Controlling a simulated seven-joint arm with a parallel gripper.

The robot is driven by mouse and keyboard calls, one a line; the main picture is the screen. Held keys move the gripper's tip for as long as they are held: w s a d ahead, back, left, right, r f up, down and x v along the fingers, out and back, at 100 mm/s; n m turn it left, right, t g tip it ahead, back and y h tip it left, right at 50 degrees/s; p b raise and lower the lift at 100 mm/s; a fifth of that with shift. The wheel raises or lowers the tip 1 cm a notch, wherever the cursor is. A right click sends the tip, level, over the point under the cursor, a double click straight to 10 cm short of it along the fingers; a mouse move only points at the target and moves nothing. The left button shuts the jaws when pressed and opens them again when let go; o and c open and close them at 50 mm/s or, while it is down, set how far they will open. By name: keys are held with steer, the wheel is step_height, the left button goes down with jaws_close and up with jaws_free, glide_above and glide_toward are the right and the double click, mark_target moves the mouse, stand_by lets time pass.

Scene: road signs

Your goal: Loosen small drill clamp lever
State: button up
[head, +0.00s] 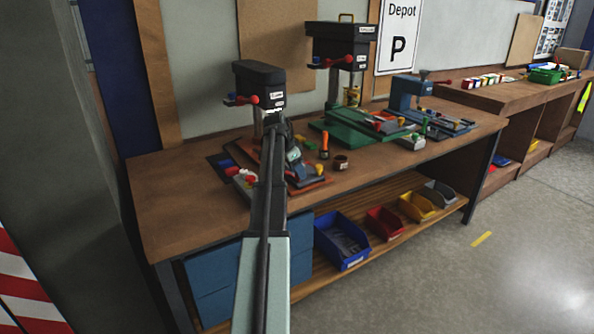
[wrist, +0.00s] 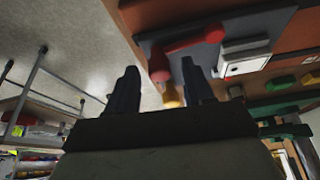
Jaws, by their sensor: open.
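The small drill (head: 260,85) stands at the left of the workbench, with a dark head and a red-knobbed handle (head: 252,99). My arm reaches up across its base and hides much of its lower part. In the wrist view, my gripper (wrist: 160,66) is open, its two dark fingers apart. A red lever (wrist: 193,43) with a rounded end lies beyond the fingers, its end showing in the gap between them. A yellow knob (wrist: 171,97) shows low between the fingers. I cannot tell whether either finger touches the lever, or which lever is the clamp lever.
A larger drill (head: 340,50) with a green base stands to the right. A blue machine (head: 408,92) is farther right. Coloured bins (head: 342,240) sit on the lower shelf. The bench's front left is clear.

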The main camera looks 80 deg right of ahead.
jaws_close()
stand_by(0.7)
steer(key=w+m, duration=0.1)
steer(key=m, duration=0.1)
steer(key=w+a+m+y, duration=0.1)
steer(key=m, duration=0.1)
steer(key=shift+a+g, duration=0.15)
steer(key=shift+g, duration=0.25)
steer(key=shift+w+a+m+y, duration=0.2)
steer(key=shift+w+m+y, duration=0.3)
steer(key=shift+m, duration=0.5)
steer(key=shift+w+a+m+y, duration=0.2)
steer(key=shift+w+m+y, duration=0.3)
steer(key=shift+m, duration=0.5)
jaws_free()
